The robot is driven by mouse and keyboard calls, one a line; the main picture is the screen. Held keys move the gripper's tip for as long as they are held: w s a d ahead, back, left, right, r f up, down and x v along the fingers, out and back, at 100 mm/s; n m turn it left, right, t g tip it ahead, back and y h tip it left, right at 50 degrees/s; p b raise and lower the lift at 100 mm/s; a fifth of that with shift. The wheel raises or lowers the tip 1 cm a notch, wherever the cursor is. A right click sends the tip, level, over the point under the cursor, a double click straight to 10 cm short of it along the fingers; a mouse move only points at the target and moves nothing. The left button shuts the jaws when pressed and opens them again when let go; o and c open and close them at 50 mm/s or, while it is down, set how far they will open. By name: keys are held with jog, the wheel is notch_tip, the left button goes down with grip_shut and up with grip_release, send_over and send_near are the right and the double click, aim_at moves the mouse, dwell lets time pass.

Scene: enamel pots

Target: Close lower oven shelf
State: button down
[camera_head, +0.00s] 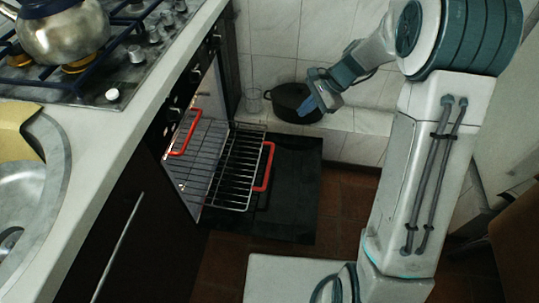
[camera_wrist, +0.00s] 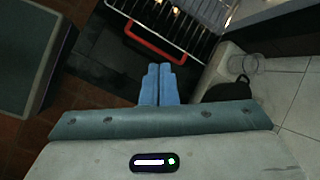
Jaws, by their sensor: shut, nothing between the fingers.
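The lower oven shelf (camera_head: 235,172) is a wire rack that sticks out of the oven above the lowered dark door (camera_head: 291,200). A red handle (camera_head: 265,167) is on its outer edge. In the wrist view a red handle (camera_wrist: 152,42) and rack bars (camera_wrist: 175,22) show just beyond my fingertips. A second red handle (camera_head: 186,133) is further in, at the oven opening, on another rack. My gripper (camera_head: 308,106) is shut and empty, to the right of and above the pulled-out shelf, apart from it. Its blue fingers (camera_wrist: 158,72) lie together in the wrist view.
A dark pot (camera_head: 292,101) and a clear glass (camera_head: 253,100) stand on a tiled ledge by the wall, with my gripper overlapping the pot in the head view. A kettle (camera_head: 62,32) sits on the stove. The red-brown floor (camera_head: 338,205) right of the door is clear.

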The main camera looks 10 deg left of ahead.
aim_at(271, 151)
jog(key=w+a+f+m+y+b, duration=0.2)
jog(key=w+f+m+b, duration=0.25)
jog(key=f, duration=0.85)
jog(key=w+a+f+m+y+b, duration=0.1)
jog(key=w+a+f+m+b, duration=0.3)
jog(key=f, duration=0.9)
jog(key=shift+n, duration=0.65)
jog(key=a+f+b, duration=0.1)
jog(key=f, duration=0.1)
jog(key=w+a+f+b, duration=0.1)
jog(key=a+f+b, duration=0.1)
jog(key=w+a+f+b, duration=0.1)
jog(key=f+b, duration=0.1)
jog(key=f, duration=0.1)
jog(key=shift+a, duration=0.35)
jog(key=shift+a+f, duration=0.15)
jog(key=shift+a, duration=0.15)
jog(key=shift+t, duration=0.3)
